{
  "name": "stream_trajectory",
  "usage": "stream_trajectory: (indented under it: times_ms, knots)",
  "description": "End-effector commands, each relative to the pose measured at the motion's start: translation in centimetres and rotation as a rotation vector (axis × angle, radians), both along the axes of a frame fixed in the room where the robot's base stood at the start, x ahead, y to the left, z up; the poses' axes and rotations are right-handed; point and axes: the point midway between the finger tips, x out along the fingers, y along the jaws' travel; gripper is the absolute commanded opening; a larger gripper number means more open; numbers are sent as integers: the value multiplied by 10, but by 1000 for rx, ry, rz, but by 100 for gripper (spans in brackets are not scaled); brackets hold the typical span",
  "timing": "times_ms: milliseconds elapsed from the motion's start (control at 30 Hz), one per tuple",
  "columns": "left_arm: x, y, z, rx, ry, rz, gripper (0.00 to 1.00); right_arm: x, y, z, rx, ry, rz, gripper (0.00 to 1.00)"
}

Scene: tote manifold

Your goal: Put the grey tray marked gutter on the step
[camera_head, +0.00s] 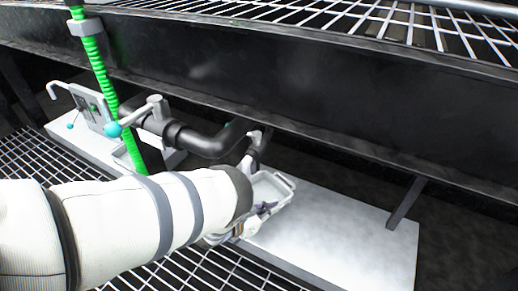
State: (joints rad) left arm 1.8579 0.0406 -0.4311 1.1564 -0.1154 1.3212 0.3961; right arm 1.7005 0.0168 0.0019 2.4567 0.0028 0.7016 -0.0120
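A small light-grey tray (276,188) shows just past the end of my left arm, partly hidden by it. No gutter marking can be read on it. My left gripper (258,214) is at the tray's near side, and small dark parts show there. My arm covers most of the gripper, so I cannot tell whether its fingers are shut on the tray. The pale flat step (345,240) extends to the right of the tray. The tray overlaps its left part in the picture; I cannot tell whether it touches it. My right gripper is not in view.
Black pipework (205,142) with a teal-knobbed valve (113,129) runs behind my arm. A green ribbed hose (103,75) comes down at the left. A dark beam (260,75) crosses above, under a wire rack. The right part of the step is bare.

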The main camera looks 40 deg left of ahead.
Motion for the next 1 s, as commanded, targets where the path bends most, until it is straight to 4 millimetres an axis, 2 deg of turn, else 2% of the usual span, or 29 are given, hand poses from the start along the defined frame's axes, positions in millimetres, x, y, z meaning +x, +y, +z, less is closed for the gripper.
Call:
stream_trajectory:
  times_ms: [33,267,400,733,833,867,1000]
  knots:
    - [-2,0,-24,0,9,1,0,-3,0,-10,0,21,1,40]
    - [-1,0,-53,-1,3,3,0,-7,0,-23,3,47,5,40]
    - [-2,0,-79,0,4,4,0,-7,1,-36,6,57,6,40]
    - [-1,0,-79,-1,0,6,0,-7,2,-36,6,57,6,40]
    - [-1,0,-79,-1,1,5,21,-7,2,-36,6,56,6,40]
    - [-1,0,-79,-1,1,6,25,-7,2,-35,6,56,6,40]
    - [-1,0,-79,-1,1,6,25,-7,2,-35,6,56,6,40]
